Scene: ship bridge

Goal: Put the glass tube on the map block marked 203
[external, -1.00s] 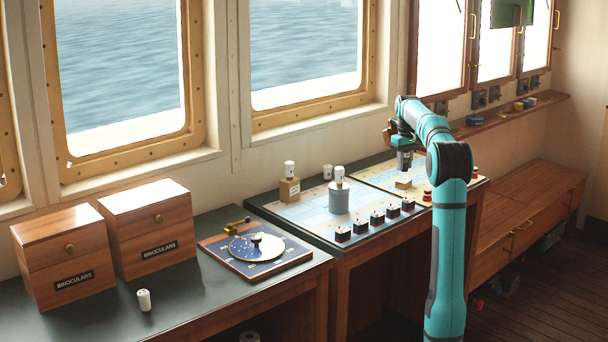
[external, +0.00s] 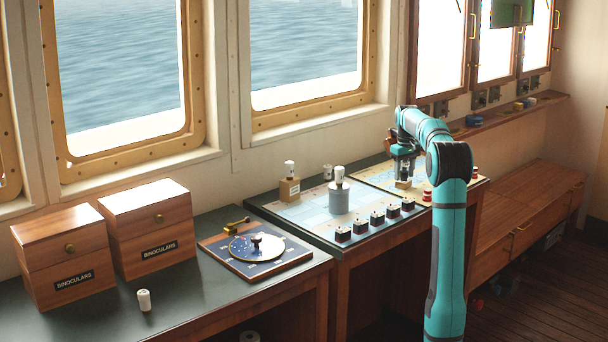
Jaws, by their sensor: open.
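My gripper (external: 403,174) points down at the far right part of the chart table, just above a small tan block (external: 403,184). Its jaws are open. I cannot make out a clear glass tube; anything between the fingers is too small to tell. Another tan block (external: 289,190) stands on the chart at the left with a white cylinder (external: 290,168) on top. No number 203 is readable on either block. A grey round canister (external: 339,199) with a white cylinder (external: 339,174) on it stands in the middle of the chart.
Several dark small blocks (external: 377,217) line the chart's front edge. A white cylinder (external: 327,172) stands at the back, and another (external: 143,300) on the left counter. Red-and-white pieces (external: 427,194) stand right of my gripper. Two binoculars boxes (external: 150,230) and a star disc (external: 257,247) are far left.

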